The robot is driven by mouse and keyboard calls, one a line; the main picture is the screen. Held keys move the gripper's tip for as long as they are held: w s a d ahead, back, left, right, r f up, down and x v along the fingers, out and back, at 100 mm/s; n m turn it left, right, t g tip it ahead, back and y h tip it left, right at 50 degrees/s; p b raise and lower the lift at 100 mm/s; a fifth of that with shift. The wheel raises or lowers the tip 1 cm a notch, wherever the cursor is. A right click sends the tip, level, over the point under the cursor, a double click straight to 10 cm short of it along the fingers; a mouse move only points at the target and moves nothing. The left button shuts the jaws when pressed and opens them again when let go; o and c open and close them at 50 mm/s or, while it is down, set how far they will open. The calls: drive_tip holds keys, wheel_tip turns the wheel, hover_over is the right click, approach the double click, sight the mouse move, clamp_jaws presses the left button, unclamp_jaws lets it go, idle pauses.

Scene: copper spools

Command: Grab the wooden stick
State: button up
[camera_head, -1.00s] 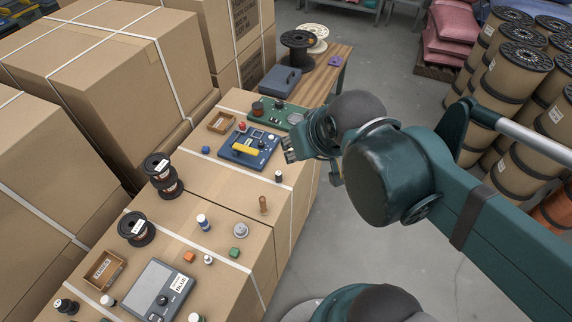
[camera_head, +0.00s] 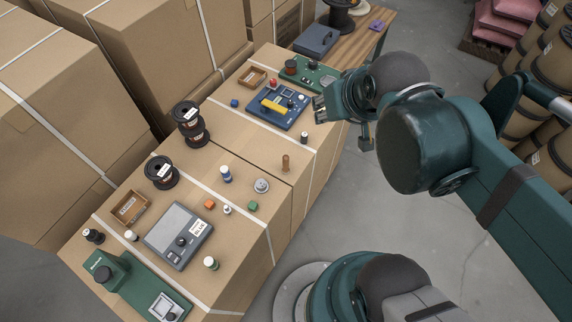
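The wooden stick (camera_head: 285,162) is a short brown peg with a rounded top. It stands upright on the cardboard box top, near the right edge, with nothing touching it. My gripper (camera_head: 319,108) is up and to the right of the stick in the picture, apart from it, beside the blue device with the yellow part. Its fingers point left. They are small and seen at an angle, so I cannot tell how far apart they are. I see nothing held in it.
The blue device (camera_head: 277,106) is near my gripper. Black spools (camera_head: 162,172) stand left. Tall cartons (camera_head: 140,50) rise behind.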

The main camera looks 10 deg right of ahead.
idle(0.4)
drive_tip(key=n+g+b, duration=0.5)
drive_tip(key=n+g, duration=0.2)
drive_tip(key=n, duration=0.2)
approach(285, 157)
drive_tip(key=f, duration=0.5)
drive_tip(key=shift+w+d, duration=0.15)
drive_tip(key=shift+d, duration=0.2)
drive_tip(key=shift+a+f+n, duration=0.25)
drive_tip(key=shift+f+n, duration=0.25)
drive_tip(key=shift+f, duration=0.35)
drive_tip(key=shift+f+b, duration=0.55)
drive_tip(key=shift+f, duration=0.75)
drive_tip(key=shift+f, duration=0.1)
